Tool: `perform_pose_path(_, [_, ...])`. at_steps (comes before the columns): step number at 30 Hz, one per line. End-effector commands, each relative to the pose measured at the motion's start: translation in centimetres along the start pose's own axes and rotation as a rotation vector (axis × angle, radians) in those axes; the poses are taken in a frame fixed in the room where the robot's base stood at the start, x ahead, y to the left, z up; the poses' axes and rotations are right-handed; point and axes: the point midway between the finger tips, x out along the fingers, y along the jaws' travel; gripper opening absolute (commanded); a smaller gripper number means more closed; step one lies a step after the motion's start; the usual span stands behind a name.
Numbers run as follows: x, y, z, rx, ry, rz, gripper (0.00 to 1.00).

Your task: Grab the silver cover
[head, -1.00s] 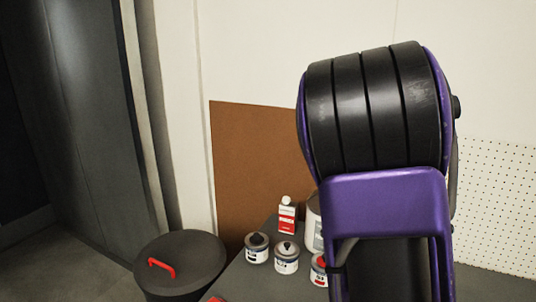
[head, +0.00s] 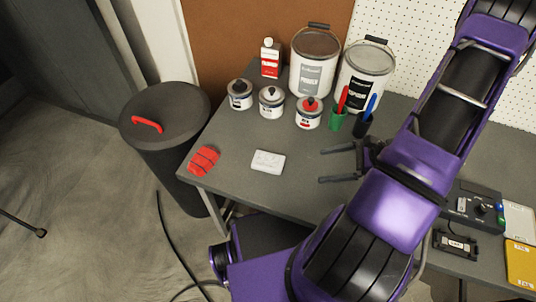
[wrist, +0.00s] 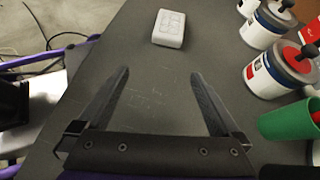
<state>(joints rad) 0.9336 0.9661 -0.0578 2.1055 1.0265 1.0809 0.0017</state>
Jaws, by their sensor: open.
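A pale grey-white rectangular piece (head: 268,162) with outlet-like markings lies flat on the grey table (head: 235,140). It is the thing in view most like the silver cover, though it looks more white than silver. It also shows in the wrist view (wrist: 168,27), at top centre, beyond the fingertips. My gripper (head: 322,166) is open and empty over the table, to the right of this piece in the head view. In the wrist view both fingers of my gripper (wrist: 160,74) are spread apart, with only bare tabletop between them.
A red object (head: 204,160) lies at the table's left edge. Small cans (head: 271,103), a green cup (head: 336,120) and big paint buckets (head: 314,65) stand at the back. A dark lidded bin (head: 170,105) stands left of the table. A control box (head: 472,207) sits right.

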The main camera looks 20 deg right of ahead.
Motion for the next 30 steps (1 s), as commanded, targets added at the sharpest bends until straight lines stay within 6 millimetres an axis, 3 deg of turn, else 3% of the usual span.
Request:
perform_pose_path(3, [0.4,0.6,1.1,0.066,-0.124,-0.066,1.00])
perform_pose_path(8, [1.2,0.6,1.8,0.091,-0.178,-0.095,1.00])
perform_pose_path(21, [9.9,-0.3,3.3,0.089,-0.176,-0.091,1.00])
perform_pose_path(30, [12.7,-0.7,3.8,0.088,-0.173,-0.094,1.00])
